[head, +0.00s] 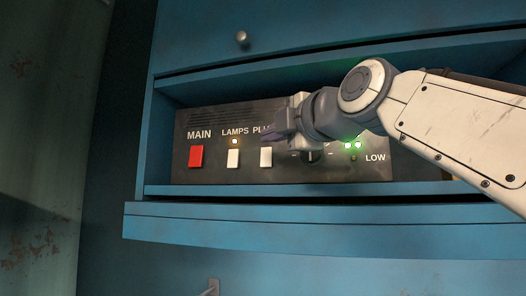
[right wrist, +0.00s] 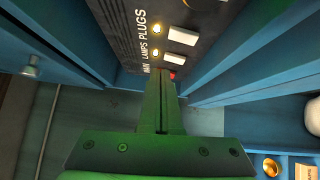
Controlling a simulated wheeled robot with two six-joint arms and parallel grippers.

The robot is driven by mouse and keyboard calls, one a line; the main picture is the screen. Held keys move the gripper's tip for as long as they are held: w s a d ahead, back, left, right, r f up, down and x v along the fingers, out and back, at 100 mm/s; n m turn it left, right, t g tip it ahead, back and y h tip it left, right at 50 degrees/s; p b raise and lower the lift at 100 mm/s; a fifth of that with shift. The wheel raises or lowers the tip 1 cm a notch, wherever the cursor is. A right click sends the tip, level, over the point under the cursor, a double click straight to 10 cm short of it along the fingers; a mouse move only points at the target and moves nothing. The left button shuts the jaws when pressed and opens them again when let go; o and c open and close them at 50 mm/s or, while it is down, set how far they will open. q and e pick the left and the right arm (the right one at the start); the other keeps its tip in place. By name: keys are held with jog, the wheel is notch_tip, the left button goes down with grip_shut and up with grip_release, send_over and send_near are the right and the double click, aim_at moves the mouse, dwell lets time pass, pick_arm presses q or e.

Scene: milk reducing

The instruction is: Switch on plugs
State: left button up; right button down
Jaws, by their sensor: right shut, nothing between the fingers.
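The dark control panel (head: 215,168) sits in a blue shelf recess. It has a red MAIN switch (head: 196,156), a white LAMPS switch (head: 233,158) and a white PLUGS switch (head: 266,157). The LAMPS light (head: 235,141) glows orange. In the head view my right gripper (head: 272,128) covers part of the PLUGS label and the spot above its switch. In the right wrist view the PLUGS light (right wrist: 157,28) glows beside the PLUGS switch (right wrist: 183,36). My left gripper is not in view.
Green lights (head: 353,145) near LOW are lit; a dark dial is partly hidden by my wrist. The blue shelf edge (head: 300,190) runs below the panel, and a drawer with a round knob (head: 242,38) is above. Free room lies left of the cabinet.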

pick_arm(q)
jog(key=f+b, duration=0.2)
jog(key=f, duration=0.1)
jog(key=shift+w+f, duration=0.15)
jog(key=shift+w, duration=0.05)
pick_arm(e)
jog(key=v, duration=0.6)
jog(key=shift+s+d+r, duration=0.25)
jog(key=shift+d+r, duration=0.05)
jog(key=shift+d, duration=0.15)
